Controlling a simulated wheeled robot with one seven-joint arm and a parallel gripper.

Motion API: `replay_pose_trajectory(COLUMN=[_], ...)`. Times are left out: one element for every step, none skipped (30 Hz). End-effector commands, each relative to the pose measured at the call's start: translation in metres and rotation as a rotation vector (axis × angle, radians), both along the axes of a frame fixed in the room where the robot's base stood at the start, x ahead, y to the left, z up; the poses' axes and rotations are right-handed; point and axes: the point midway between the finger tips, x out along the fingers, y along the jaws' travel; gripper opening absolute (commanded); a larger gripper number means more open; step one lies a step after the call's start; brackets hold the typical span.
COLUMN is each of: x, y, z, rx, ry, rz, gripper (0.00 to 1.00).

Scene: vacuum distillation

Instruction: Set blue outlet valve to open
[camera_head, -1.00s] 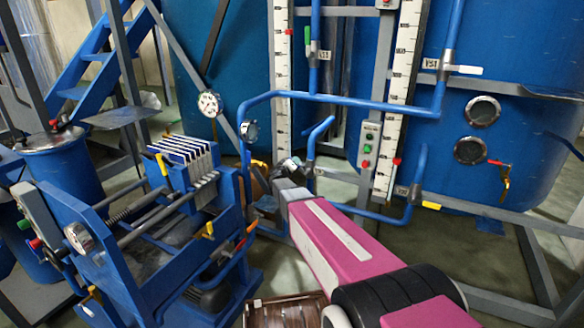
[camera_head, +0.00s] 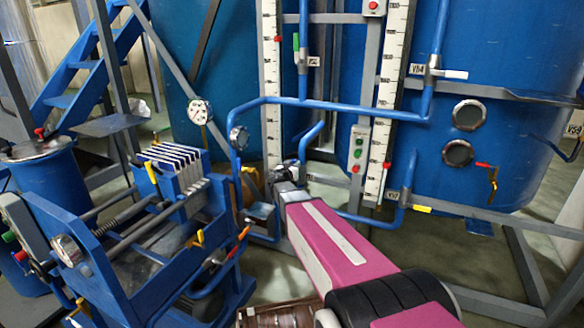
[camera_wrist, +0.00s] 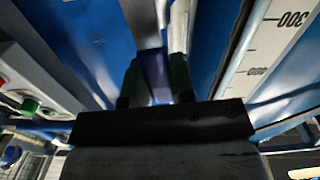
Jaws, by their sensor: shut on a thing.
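My gripper (camera_wrist: 153,85) has dark green fingers, one on each side of a blue strip (camera_wrist: 156,75) in the wrist view. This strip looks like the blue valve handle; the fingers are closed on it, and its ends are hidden. In the head view my gripper (camera_head: 284,176) is a small dark shape at the far end of the pink arm, beside the lower blue pipe (camera_head: 312,135) and a white scale. The arm hides most of the valve there, so I cannot tell the handle's angle.
A control box (camera_head: 358,149) with green and red buttons stands right of my gripper. A blue filter press (camera_head: 110,250) stands at left. Other valves have a green handle (camera_head: 295,42), a white one (camera_head: 452,74) and a yellow one (camera_head: 421,208). Blue tanks stand behind.

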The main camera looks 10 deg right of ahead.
Motion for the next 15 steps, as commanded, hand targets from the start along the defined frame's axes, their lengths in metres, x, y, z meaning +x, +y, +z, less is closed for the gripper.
replay_pose_trajectory(x=[-0.0022, -0.0025, -0.0029, -0.0032, -0.0033, -0.0036, -0.0037, -0.0039, -0.004, -0.004, -0.004, -0.004, -0.004, -0.004, -0.004], y=[-0.0013, -0.0018, -0.0024, -0.0029, -0.0032, -0.0036, -0.0038, -0.004, -0.0041, -0.0042, -0.0042, -0.0042, -0.0042, -0.0042, -0.0042], z=[-0.0004, -0.0003, -0.0003, -0.0003, -0.0003, -0.0003, -0.0004, -0.0003, -0.0003, -0.0004, -0.0004, -0.0004, -0.0004, -0.0004, -0.0005], rx=[0.014, 0.022, 0.03, 0.037, 0.041, 0.046, 0.05, 0.052, 0.055, 0.057, 0.058, 0.059, 0.059, 0.059, 0.059], ry=[-0.009, -0.015, -0.021, -0.024, -0.027, -0.031, -0.034, -0.035, -0.038, -0.039, -0.04, -0.04, -0.04, -0.04, -0.04], rz=[0.0, -0.001, -0.001, -0.001, -0.001, -0.001, -0.001, -0.001, -0.001, -0.001, -0.001, -0.001, -0.001, -0.001, -0.001], gripper=[0.0, 0.0, 0.0, 0.0, 0.0, 0.0, 0.0, 0.0, 0.0, 0.0, 0.0, 0.0, 0.0, 0.0, 0.0])
